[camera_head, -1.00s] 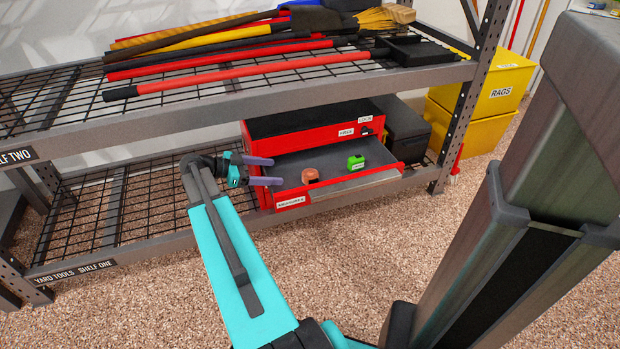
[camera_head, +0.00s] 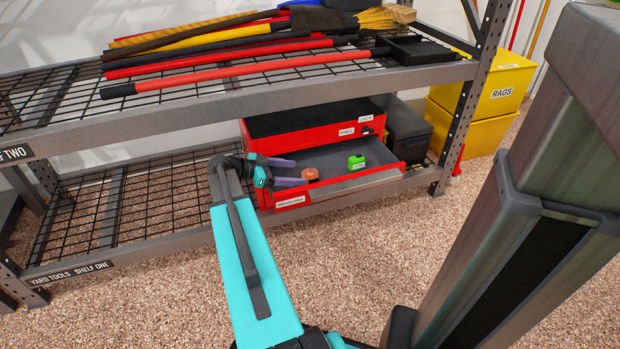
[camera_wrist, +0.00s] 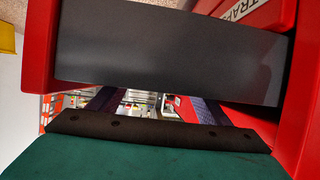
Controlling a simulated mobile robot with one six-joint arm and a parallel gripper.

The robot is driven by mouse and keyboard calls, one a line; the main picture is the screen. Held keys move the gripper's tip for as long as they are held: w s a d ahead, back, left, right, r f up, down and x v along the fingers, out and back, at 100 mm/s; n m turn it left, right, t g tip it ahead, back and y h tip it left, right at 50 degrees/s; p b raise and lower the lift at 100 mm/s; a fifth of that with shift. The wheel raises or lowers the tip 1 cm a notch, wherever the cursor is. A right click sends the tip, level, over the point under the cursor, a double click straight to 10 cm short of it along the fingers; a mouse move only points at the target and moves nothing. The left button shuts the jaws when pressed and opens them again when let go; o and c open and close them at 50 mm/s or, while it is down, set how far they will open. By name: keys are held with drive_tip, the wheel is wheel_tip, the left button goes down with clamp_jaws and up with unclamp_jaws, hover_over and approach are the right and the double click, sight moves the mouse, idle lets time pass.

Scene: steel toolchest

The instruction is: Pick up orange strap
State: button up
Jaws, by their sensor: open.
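The orange strap (camera_head: 310,174) is a small rolled coil lying in the open drawer (camera_head: 345,187) of the red toolchest (camera_head: 300,128). My gripper (camera_head: 289,173) is at the left side of the drawer, just left of the strap. Its two purple fingers are apart and point right toward the strap. I cannot tell if a finger touches it. In the wrist view, a dark grey panel with red edges (camera_wrist: 170,52) fills the upper part, and the strap cannot be made out there.
A green item (camera_head: 356,162) lies in the drawer right of the strap. The upper shelf (camera_head: 230,104) with long-handled tools is above. A black case (camera_head: 408,132) stands right of the chest, and yellow bins (camera_head: 500,90) stand farther right. Carpet in front is clear.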

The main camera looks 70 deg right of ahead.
sight(311, 173)
drive_tip(key=shift+b+x, duration=1.2)
drive_tip(key=shift+x, duration=1.35)
drive_tip(key=shift+r, duration=0.1)
drive_tip(key=c, duration=1.2)
drive_tip(key=shift+r, duration=0.1)
wheel_tip(311, 173, up, 10)
drive_tip(key=p, duration=0.3)
drive_tip(key=shift+p, duration=0.35)
